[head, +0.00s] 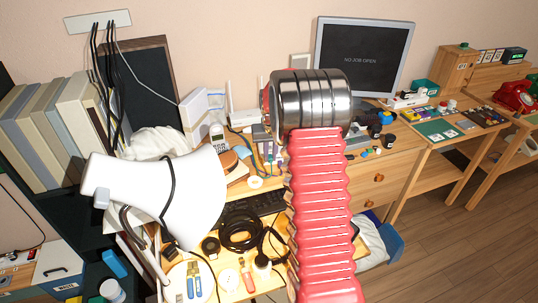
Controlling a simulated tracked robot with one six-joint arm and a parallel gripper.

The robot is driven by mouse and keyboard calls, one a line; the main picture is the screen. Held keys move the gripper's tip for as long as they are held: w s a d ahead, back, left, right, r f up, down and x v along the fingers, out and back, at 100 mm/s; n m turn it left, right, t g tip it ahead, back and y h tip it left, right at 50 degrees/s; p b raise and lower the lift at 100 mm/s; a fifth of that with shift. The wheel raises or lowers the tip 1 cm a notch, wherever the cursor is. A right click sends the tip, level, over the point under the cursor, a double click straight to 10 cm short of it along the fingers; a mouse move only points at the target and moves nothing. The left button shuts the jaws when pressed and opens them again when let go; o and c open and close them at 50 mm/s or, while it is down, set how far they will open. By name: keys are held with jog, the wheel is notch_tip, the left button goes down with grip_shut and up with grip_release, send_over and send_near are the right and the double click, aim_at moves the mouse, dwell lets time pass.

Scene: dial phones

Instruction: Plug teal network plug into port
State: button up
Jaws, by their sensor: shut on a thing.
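My gripper does not show; my red bellows arm with its steel drum fills the middle of the head view and hides what is behind it. I cannot make out the teal network plug or what holds it. A white box with thin upright antennas, like a router (243,119), stands at the back of the desk, just left of the drum. Its ports are too small to tell. Thin cables (241,147) lie in front of it, partly behind my arm.
A white lamp-like shade (180,200) stands large at the front left. A cordless phone (218,138), a black keyboard (262,203) and a coiled black cable (240,229) crowd the desk. A monitor (362,58) stands behind. A second table (418,186) holds small items at right.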

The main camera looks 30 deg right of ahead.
send_over(269, 167)
jog(key=s+a, duration=0.1)
jog(key=s, duration=0.2)
jog(key=shift+w+a+f, duration=0.1)
jog(key=shift+f, duration=1.1)
jog(key=shift+w+a+f, duration=0.1)
jog(key=shift+f, duration=1.05)
jog(key=shift+w+f, duration=0.1)
jog(key=shift+f, duration=0.9)
jog(key=shift+w+d, duration=0.45)
jog(key=shift+w, duration=0.4)
jog(key=o, duration=0.9)
jog(key=shift+r, duration=0.1)
jog(key=r, duration=0.4)
jog(key=s+r, duration=0.1)
jog(key=r, duration=0.3)
jog(key=s+a+r, duration=0.1)
jog(key=r, duration=0.4)
jog(key=shift+s+a+r, duration=0.1)
jog(key=shift+s, duration=0.1)
jog(key=shift+s, duration=0.1)
